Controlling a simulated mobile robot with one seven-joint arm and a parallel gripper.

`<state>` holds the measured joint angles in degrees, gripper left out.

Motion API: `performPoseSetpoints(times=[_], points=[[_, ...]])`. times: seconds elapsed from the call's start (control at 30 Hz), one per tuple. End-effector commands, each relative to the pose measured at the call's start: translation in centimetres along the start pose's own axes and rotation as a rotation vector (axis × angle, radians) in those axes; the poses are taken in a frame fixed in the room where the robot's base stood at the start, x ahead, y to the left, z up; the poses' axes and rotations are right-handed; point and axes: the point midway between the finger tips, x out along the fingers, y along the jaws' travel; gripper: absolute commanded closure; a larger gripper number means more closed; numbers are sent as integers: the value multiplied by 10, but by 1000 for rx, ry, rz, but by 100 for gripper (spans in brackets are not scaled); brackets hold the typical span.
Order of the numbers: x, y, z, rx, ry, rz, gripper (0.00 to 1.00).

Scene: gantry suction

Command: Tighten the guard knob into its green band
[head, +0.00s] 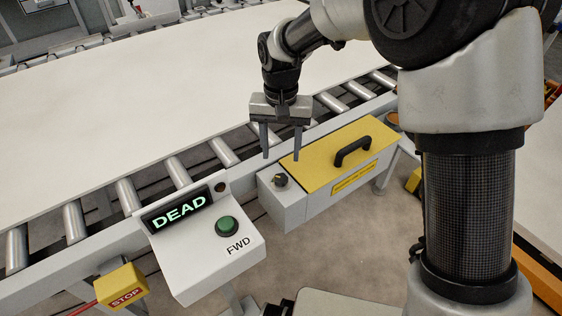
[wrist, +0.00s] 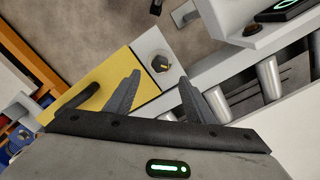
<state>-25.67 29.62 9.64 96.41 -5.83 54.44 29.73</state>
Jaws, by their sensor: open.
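The guard knob (head: 280,181) is a small dark round knob with a pale yellowish mark. It sits on the grey left end of the guard box (head: 290,210), beside the box's yellow lid (head: 318,163). The knob also shows in the wrist view (wrist: 160,64), just beyond the gap between my fingertips. My gripper (head: 281,157) is open and empty, pointing down near the knob; it does not visibly touch it. In the wrist view my gripper's fingers (wrist: 160,77) stand on either side of the line to the knob. I cannot make out a green band.
A black handle (head: 353,151) stands up from the yellow lid. A white control box (head: 205,255) with a "DEAD" display (head: 180,209) and green FWD button (head: 227,226) is at left. A yellow STOP box (head: 122,288) is lower left. Conveyor rollers (head: 178,172) carry a large pale sheet (head: 150,90).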

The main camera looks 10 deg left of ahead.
Motion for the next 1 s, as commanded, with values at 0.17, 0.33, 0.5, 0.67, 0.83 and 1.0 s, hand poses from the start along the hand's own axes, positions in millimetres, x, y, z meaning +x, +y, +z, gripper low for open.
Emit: performPoseSetpoints(times=[0.17, 0.33, 0.5, 0.67, 0.83, 1.0], points=[[-46, 0, -1, 1, 3, -1, 51], [-73, 0, 0, 1, 1, -1, 51], [-85, 0, 0, 1, -1, 0, 51], [-87, 0, 0, 0, -1, 0, 51], [-86, 0, 0, 1, -1, 0, 51], [-87, 1, 0, 1, 1, 0, 51]])
